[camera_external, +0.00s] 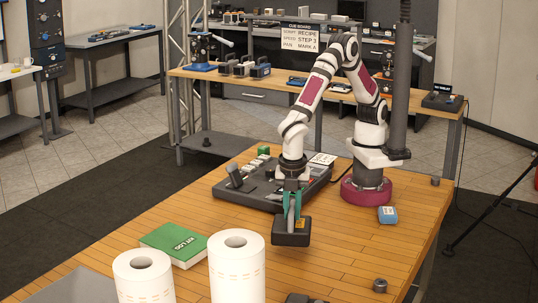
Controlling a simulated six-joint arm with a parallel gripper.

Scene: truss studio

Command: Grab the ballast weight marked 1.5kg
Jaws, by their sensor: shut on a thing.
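My gripper (291,208) points down over the middle of the wooden table. It is shut on the handle of a dark grey ballast weight (290,238), a boxy block with a small orange label on its top. The marking on the label is too small to read. I cannot tell for sure whether the weight is clear of the table top. Another dark object (305,299) is cut off by the bottom edge of the picture, and I cannot tell what it is.
A black console (262,190) lies just behind the gripper. A green book (174,243) and two white rolls (237,270) are at the front left. A blue block (387,215) sits by my base. A small metal nut (380,285) is near the front right edge. The table (340,255) is clear right of the weight.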

